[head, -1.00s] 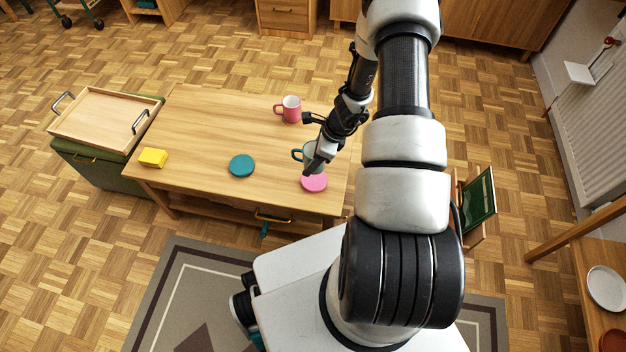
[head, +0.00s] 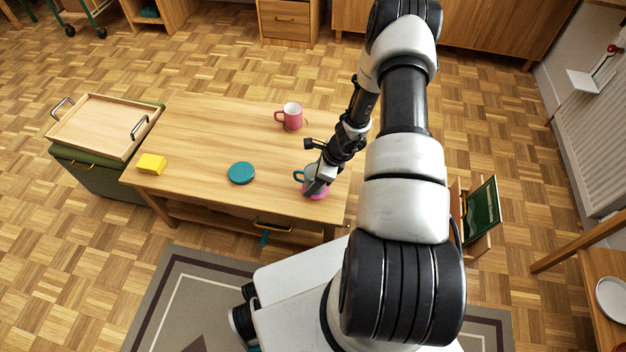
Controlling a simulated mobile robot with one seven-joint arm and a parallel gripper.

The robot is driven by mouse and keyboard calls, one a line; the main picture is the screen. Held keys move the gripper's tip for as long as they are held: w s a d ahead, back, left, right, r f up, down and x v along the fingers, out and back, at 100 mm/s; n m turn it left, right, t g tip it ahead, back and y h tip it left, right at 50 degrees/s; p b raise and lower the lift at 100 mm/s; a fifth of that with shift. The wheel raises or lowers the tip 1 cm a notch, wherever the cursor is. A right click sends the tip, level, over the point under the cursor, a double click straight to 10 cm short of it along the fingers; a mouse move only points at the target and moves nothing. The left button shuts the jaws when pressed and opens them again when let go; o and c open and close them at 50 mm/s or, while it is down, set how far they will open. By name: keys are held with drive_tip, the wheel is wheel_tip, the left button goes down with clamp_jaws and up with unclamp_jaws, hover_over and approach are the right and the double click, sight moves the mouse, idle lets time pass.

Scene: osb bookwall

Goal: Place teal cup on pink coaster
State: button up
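The teal cup (head: 308,174) is at the right end of the wooden table, over the pink coaster (head: 316,194). My gripper (head: 315,186) is at the cup and hides much of it; the teal handle sticks out to the left. The fingers appear to be around the cup's near side, but their exact grip is hidden. Only part of the pink coaster shows below the cup and gripper. I cannot tell whether the cup touches the coaster or hangs just above it.
A pink mug (head: 292,117) stands farther back on the table (head: 205,135). A teal coaster (head: 241,173) lies left of the cup, and a yellow block (head: 152,164) at the left end. A wooden tray (head: 92,135) sits on a green box beside the table.

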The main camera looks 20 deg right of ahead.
drive_tip(key=shift+o, duration=1.2)
